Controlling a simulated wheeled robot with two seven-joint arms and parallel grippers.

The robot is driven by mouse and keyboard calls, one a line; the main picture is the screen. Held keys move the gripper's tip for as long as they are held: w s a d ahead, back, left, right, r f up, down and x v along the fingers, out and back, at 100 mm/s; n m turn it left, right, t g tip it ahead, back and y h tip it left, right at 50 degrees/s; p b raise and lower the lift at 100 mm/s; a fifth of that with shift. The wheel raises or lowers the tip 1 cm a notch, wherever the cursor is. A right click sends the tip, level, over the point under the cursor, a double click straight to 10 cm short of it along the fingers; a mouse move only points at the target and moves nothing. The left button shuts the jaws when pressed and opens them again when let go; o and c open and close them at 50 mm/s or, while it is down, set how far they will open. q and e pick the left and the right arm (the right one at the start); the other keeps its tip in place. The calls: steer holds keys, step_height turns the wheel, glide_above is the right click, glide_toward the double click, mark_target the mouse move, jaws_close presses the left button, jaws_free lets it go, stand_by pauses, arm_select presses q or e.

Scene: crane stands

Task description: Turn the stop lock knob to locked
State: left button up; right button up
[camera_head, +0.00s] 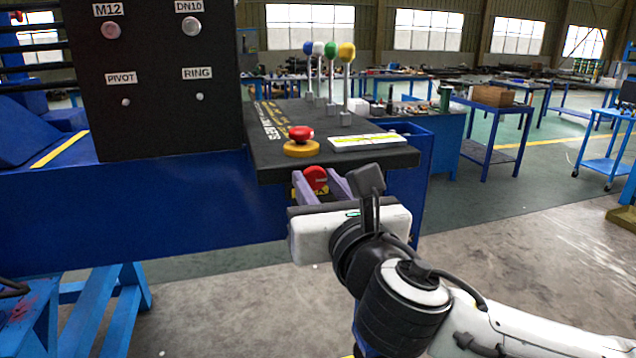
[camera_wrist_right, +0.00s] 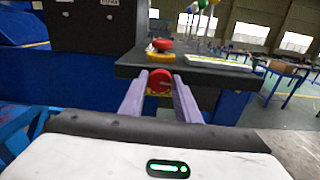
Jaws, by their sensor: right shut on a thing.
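The red stop lock knob (camera_head: 316,177) sits on a yellow base under the front edge of the dark control desk. It also shows in the right wrist view (camera_wrist_right: 159,82), between the two purple fingers. My right gripper (camera_head: 318,184) reaches in from the lower right and is shut on the knob, one finger on each side of it. The knob's markings are too small to read, so I cannot tell its setting. My left gripper is not in view.
The control desk (camera_head: 385,160) overhangs the knob and carries a red mushroom button (camera_head: 300,133) on a yellow ring, a white label plate (camera_head: 367,141) and several ball-topped levers. A black panel (camera_head: 160,75) stands at left. Open floor lies at right.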

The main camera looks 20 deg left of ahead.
steer(key=m+p, duration=0.1)
steer(key=m, duration=0.3)
steer(key=shift+m, duration=0.3)
steer(key=m+p, duration=0.1)
steer(key=m, duration=0.3)
steer(key=m+p, duration=0.1)
steer(key=m, duration=0.4)
steer(key=shift+m+p, duration=0.8)
steer(key=shift+m, duration=1.1)
steer(key=o, duration=1)
steer(key=shift+o, duration=0.2)
steer(key=b+v, duration=0.1)
steer(key=v, duration=0.9)
steer(key=shift+s+d, duration=0.15)
